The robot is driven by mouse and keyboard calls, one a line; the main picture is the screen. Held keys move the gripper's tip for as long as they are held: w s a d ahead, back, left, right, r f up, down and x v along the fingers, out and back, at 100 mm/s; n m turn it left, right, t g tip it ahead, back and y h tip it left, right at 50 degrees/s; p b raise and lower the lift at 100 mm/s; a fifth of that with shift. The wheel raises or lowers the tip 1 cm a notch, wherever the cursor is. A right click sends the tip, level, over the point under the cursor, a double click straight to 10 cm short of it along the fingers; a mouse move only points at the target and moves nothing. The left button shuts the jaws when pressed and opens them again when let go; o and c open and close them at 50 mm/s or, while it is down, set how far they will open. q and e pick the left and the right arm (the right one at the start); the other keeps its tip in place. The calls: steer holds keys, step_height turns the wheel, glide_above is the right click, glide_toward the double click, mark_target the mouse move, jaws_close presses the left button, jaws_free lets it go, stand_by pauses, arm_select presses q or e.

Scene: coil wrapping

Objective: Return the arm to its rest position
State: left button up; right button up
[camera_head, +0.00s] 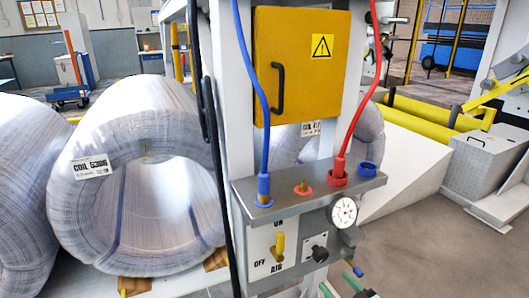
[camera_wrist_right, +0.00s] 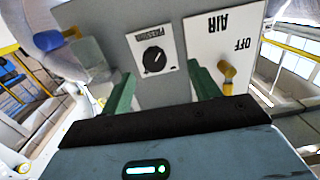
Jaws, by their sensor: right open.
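My right gripper (camera_head: 340,286) shows at the bottom edge of the head view, just below and in front of the control panel. Its two green fingers are apart, with nothing seen between them. In the right wrist view the open fingers (camera_wrist_right: 161,76) point at the panel face, which appears upside down. The black pressure knob (camera_wrist_right: 153,59) lies between the fingers in that picture; contact cannot be told. The yellow air lever (camera_head: 279,246) points up toward ON, and it also shows right of the fingers in the wrist view (camera_wrist_right: 228,76). My left gripper is out of view.
A grey shelf (camera_head: 290,196) with blue and red hoses and a gauge (camera_head: 344,212) juts out above. A yellow box (camera_head: 298,75) hangs over it. Wrapped coils (camera_head: 80,215) stand at left. Open floor (camera_head: 430,245) lies at right.

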steer(key=s+a+f+m+g+h+p, duration=0.1)
steer(key=s+a+g+p, duration=0.15)
steer(key=s+p, duration=0.7)
steer(key=s+a+m+g+h+p, duration=0.1)
steer(key=s+a+g+p, duration=0.15)
steer(key=s, duration=1.35)
arm_select(q)
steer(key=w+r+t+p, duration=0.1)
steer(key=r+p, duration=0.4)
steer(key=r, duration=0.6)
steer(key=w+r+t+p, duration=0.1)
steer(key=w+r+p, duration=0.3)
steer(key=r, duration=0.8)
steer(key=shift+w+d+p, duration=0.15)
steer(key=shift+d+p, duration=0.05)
steer(key=shift+p, duration=0.6)
arm_select(e)
steer(key=s+d+r+g+h, duration=0.1)
steer(key=s+r, duration=0.5)
steer(key=s, duration=0.4)
steer(key=s+d+r+g+h, duration=0.1)
steer(key=s+r, duration=0.5)
steer(key=s, duration=0.4)
steer(key=shift+s+r+g+h, duration=0.2)
steer(key=shift+s+g+h, duration=0.05)
steer(key=shift+g+h, duration=0.05)
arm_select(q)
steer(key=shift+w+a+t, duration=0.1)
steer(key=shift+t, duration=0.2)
